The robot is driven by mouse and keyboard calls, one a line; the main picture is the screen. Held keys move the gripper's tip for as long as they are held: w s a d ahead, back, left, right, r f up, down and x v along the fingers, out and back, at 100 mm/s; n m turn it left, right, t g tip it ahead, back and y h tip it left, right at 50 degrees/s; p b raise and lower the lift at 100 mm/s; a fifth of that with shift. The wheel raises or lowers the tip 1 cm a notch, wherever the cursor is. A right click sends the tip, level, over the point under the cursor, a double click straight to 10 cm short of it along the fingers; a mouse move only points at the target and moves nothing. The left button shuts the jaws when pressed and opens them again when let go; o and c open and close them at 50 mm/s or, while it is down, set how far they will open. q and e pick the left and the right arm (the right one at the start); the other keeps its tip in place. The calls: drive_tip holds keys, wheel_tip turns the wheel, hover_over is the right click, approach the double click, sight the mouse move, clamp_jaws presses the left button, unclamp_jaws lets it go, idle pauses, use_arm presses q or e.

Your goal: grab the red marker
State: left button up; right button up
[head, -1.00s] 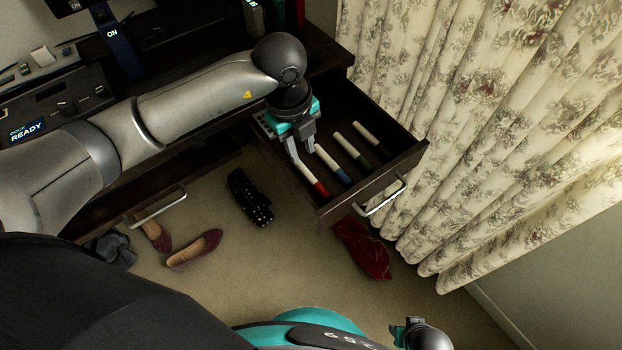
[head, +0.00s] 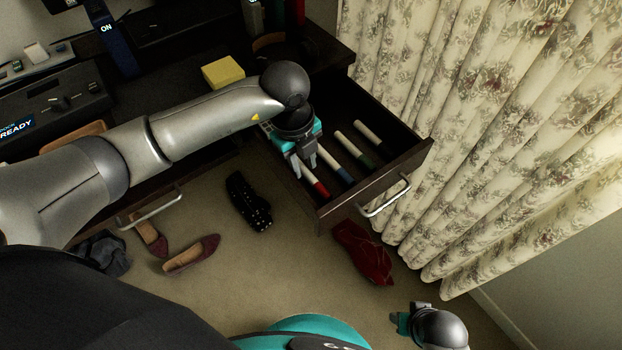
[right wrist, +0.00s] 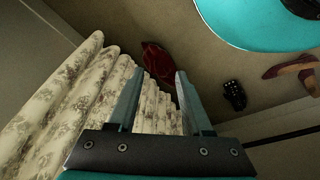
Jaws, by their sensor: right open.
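The red marker (head: 319,187) lies in the open drawer, leftmost in a row of markers. It has a white barrel and a red end toward the drawer front. My left gripper (head: 303,167) is over the drawer, pointing down at the barrel of the red marker. Its fingers look apart, and they hide the marker's upper part. I cannot tell whether they touch it. My right gripper (right wrist: 157,100) is open and empty in the right wrist view, far from the drawer. It also shows at the bottom right of the head view (head: 397,322).
Markers with blue (head: 343,174), green (head: 363,160) and dark (head: 382,149) ends lie to the right. The drawer front (head: 378,188) and side walls surround them. A yellow block (head: 223,72) is on the desk. Shoes (head: 192,255) lie on the floor, and a curtain (head: 480,130) hangs right.

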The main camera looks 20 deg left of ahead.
use_arm(q)
drive_tip(key=shift+w+f, duration=0.1)
drive_tip(key=shift+f, duration=0.65)
drive_tip(key=shift+c, duration=0.2)
clamp_jaws()
